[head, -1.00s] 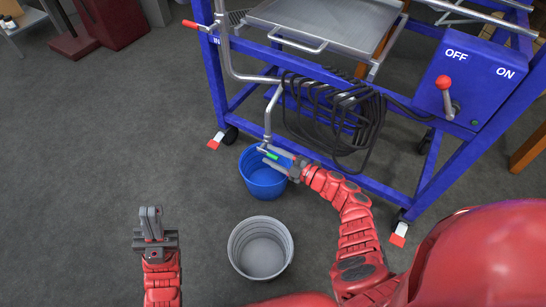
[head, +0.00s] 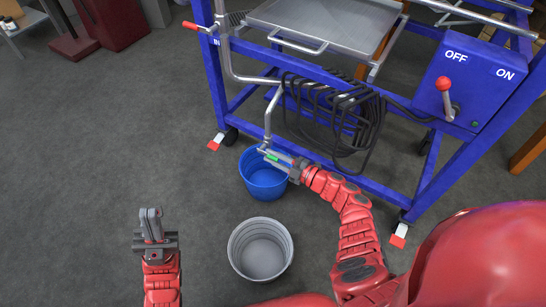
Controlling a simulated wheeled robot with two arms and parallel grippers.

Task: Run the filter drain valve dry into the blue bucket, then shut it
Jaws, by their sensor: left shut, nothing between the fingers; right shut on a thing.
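The blue bucket (head: 262,184) stands on the floor under the filter's drain pipe (head: 268,118), by the blue frame. The drain valve is at the pipe's lower end, above the bucket, with a small green handle (head: 273,156). My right gripper (head: 271,157) is shut on the green handle and hides part of it and part of the bucket. I cannot make out any liquid stream or the level in the bucket. My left gripper (head: 151,222) is shut and empty, over the floor at the lower left, away from the valve.
A grey bucket (head: 238,257) stands on the floor in front of the blue one. The blue wheeled frame (head: 216,92) carries a metal tray (head: 300,22), a coiled black hose (head: 338,118) and an OFF/ON switch box (head: 455,85) with a red-knobbed lever.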

